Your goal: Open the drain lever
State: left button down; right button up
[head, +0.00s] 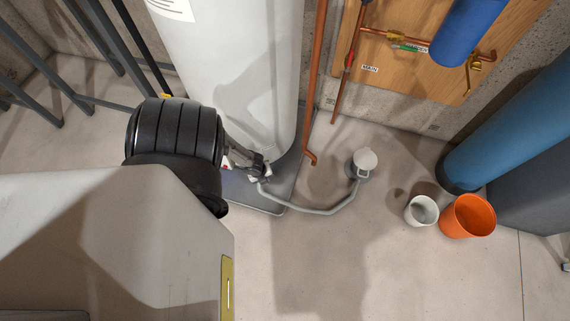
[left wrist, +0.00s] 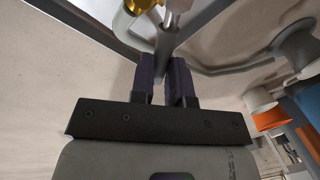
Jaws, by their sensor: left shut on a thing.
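My left gripper (head: 260,177) is low at the front of the white tank (head: 235,65), where the grey drain hose (head: 322,211) starts. In the left wrist view its two dark fingers (left wrist: 166,82) are closed around a grey bar, which looks like the drain lever (left wrist: 166,40). A brass fitting (left wrist: 141,6) shows just beyond the bar at the top edge. The far end of the lever and most of the valve are hidden. In the head view the gripper covers the lever. My right gripper is in neither view.
The hose curves over the floor to a round grey drain (head: 363,161). A white bucket (head: 421,211) and an orange bucket (head: 467,216) stand to the right. A copper pipe (head: 312,100) runs beside the tank. The floor in front is clear.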

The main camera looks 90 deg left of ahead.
pick_arm(q)
jog(key=shift+s, duration=0.1)
dwell(0.3)
jog(key=c, duration=1.1)
grip_release()
notch_tip(320, 180, up, 14)
jog(key=s+p, duration=0.2)
jog(key=p, duration=0.8)
jog(key=shift+s+d+f, duration=0.25)
jog(key=shift+d, duration=0.05)
jog(key=shift+c, duration=0.2)
